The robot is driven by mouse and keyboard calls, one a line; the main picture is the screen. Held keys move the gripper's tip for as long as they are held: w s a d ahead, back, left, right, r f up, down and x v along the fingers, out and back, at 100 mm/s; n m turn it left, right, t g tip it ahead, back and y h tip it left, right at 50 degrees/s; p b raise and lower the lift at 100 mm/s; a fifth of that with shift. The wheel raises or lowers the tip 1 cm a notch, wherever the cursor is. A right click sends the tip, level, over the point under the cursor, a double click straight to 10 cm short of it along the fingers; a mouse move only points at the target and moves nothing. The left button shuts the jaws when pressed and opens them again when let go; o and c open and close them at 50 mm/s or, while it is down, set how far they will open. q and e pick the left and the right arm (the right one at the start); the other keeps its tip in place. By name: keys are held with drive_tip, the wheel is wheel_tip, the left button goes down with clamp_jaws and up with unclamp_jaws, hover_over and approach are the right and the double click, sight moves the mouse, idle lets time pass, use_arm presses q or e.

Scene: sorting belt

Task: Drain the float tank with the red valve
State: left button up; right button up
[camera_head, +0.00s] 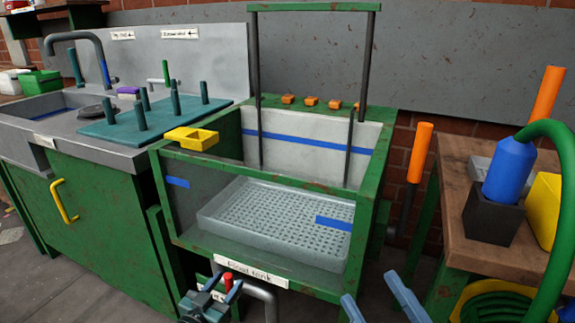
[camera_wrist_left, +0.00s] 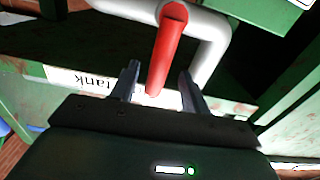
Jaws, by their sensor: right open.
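The float tank (camera_head: 372,215) is a green-framed, clear-fronted tank with a label on its lower front edge. A perforated tray (camera_head: 280,220) is inside; I cannot tell the water level. The red valve handle (camera_head: 228,282) is below the label on a grey pipe (camera_head: 262,292). In the left wrist view the red valve handle (camera_wrist_left: 166,50) points between the fingers of my left gripper (camera_wrist_left: 158,88), with gaps on both sides. My left gripper (camera_head: 213,290) is open at the valve in the head view. My right gripper (camera_head: 378,295) is open and empty, right of the tank's front.
A sink counter (camera_head: 75,138) with a teal peg board (camera_head: 155,122) stands left. A wooden table (camera_head: 455,200) with a blue bottle (camera_head: 509,168) and green hose (camera_head: 560,230) stands right.

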use_arm(q)
drive_tip(key=shift+o, duration=0.7)
drive_tip(key=shift+d, duration=0.1)
drive_tip(key=shift+s, duration=0.1)
use_arm(e)
drive_tip(key=shift+r, duration=0.1)
use_arm(q)
drive_tip(key=shift+p+v, duration=1.4)
drive_tip(key=shift+v, duration=0.95)
drive_tip(key=shift+p+v, duration=0.6)
drive_tip(key=shift+v, duration=1)
use_arm(e)
drive_tip(key=shift+r, duration=1.95)
use_arm(q)
drive_tip(key=shift+r, duration=0.1)
